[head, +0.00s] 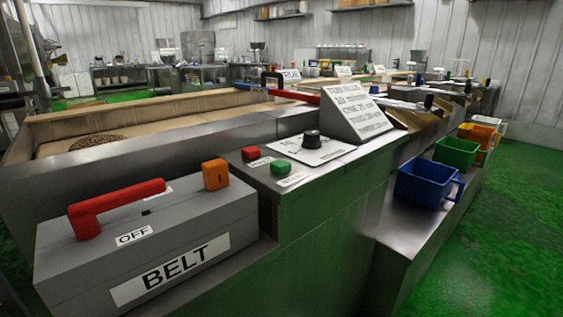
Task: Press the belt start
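A grey switch box labelled BELT (150,245) stands at the front left. A red lever (115,208) lies along its top, above a label reading OFF. An orange block (215,174) sits at the box's right end. To the right, on the steel console, are a green button (281,167) and a red button (251,153), each beside a small label too small to read. Behind them a black knob (311,138) stands on a white dial plate. Neither of my grippers is in view, and nothing touches the buttons or lever.
A tilted white sign (355,112) stands behind the knob. Blue (418,187), green (456,153) and yellow-orange bins sit on a lower ledge at right. A long trough (150,117) with a brown pile (97,142) lies behind the box. The green floor (500,230) at right is clear.

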